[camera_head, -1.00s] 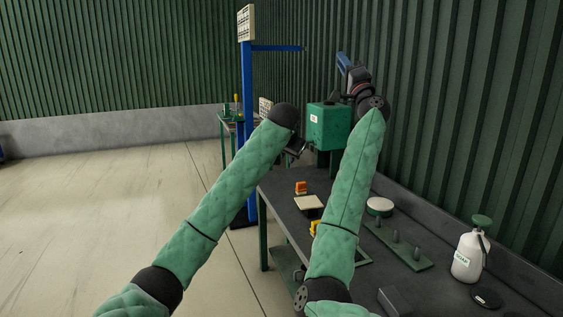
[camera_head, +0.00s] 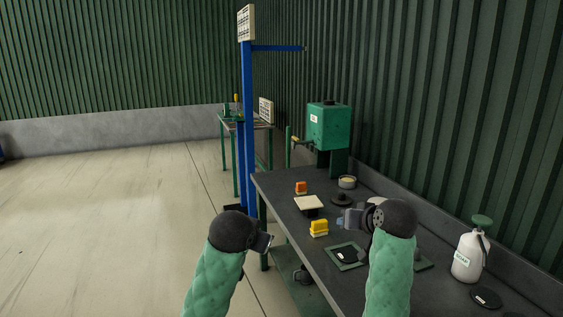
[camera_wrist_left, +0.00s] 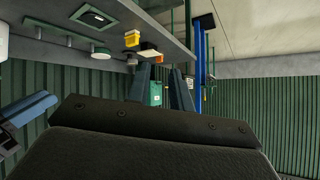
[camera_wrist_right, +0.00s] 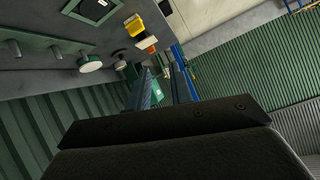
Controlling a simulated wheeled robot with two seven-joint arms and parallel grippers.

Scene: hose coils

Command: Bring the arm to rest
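My left gripper (camera_head: 266,242) is at the left of the workbench, in front of its near-left edge, above the floor. In the left wrist view its two fingers (camera_wrist_left: 161,78) stand apart with nothing between them. My right gripper (camera_head: 345,221) is over the workbench (camera_head: 285,205), just right of the yellow block (camera_head: 319,228). In the right wrist view its fingers (camera_wrist_right: 162,78) are apart and empty. Both arms come up from the bottom of the head view; their upper parts are out of view.
An orange block (camera_head: 301,187), a pale square-topped thing (camera_head: 308,203), a dark plate in a green frame (camera_head: 345,257), and a white soap bottle (camera_head: 467,258) stand on the bench. A green tank (camera_head: 328,125) is at its far end, beside a blue post (camera_head: 248,130). Floor at left is clear.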

